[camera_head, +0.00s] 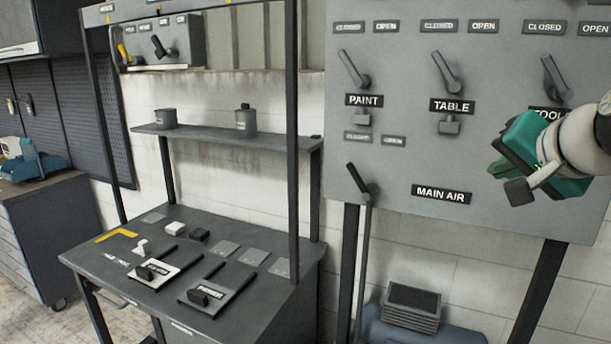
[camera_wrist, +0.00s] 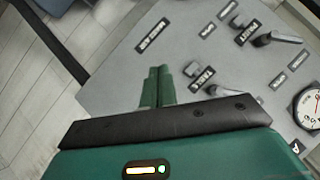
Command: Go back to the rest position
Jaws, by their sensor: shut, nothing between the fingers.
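My green gripper (camera_head: 499,170) is at the right of the head view, in front of the grey valve panel (camera_head: 400,195), below and left of the TOOL label. In the wrist view my gripper's fingers (camera_wrist: 157,86) are together, with nothing between them, and the panel (camera_wrist: 130,65) lies beyond them. The panel carries a PAINT lever (camera_head: 353,70), a TABLE lever (camera_head: 446,73) and a third lever (camera_head: 554,78) above the partly hidden TOOL label. A MAIN AIR lever (camera_head: 363,180) is at the panel's lower left. Whether my gripper touches the panel cannot be told.
A dark workbench (camera_head: 200,225) with small blocks and plates stands left of the panel, with a shelf (camera_head: 225,138) above it. A blue tank-like unit (camera_head: 420,330) sits low under the panel. A drawer cabinet (camera_head: 45,235) is at far left. A round gauge (camera_wrist: 309,108) shows in the wrist view.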

